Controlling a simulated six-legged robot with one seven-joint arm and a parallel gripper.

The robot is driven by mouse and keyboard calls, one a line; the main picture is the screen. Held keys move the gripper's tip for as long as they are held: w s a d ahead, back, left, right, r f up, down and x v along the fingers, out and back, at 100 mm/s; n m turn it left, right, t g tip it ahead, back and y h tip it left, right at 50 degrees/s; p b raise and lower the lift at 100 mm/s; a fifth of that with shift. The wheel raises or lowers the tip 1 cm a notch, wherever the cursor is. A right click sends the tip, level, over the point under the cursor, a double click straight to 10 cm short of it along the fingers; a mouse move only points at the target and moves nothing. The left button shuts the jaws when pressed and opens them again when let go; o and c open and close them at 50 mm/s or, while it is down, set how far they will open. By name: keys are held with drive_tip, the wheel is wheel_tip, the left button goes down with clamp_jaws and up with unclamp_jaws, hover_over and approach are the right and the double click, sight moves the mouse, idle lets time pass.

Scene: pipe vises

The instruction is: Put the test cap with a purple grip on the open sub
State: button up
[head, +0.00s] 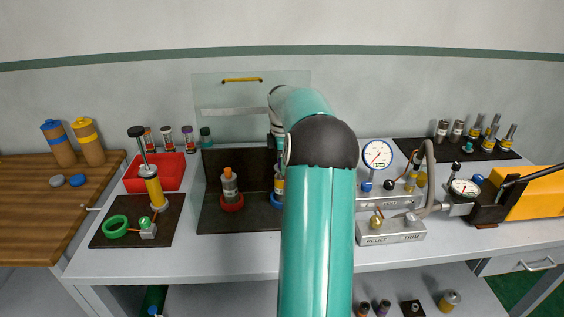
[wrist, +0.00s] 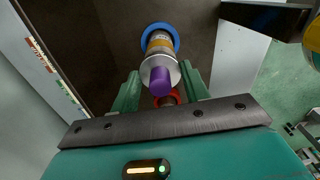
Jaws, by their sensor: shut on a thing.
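The test cap, with a purple grip (wrist: 161,80) and a silver body, is between the two green fingers of my gripper (wrist: 161,76) in the wrist view. My gripper is shut on this cap. Beyond the cap and in line with it is a sub with an orange-yellow band (wrist: 159,43), standing in a blue ring (wrist: 163,30). I cannot tell whether cap and sub touch. In the head view this sub (head: 278,186) is partly hidden by my arm, which also hides the cap. Left of it, another sub (head: 229,183) with an orange top stands in a red ring (head: 232,203).
A clear panel (head: 222,118) with a yellow handle stands around the dark fixture holding both subs. Gauges (head: 377,154) and a valve block (head: 391,229) are close at right.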

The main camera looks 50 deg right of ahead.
drive_tip(key=shift+f, duration=1.35)
drive_tip(key=o, duration=1.1)
drive_tip(key=shift+r, duration=0.15)
wheel_tip(320, 180, up, 14)
drive_tip(key=shift+f, duration=0.2)
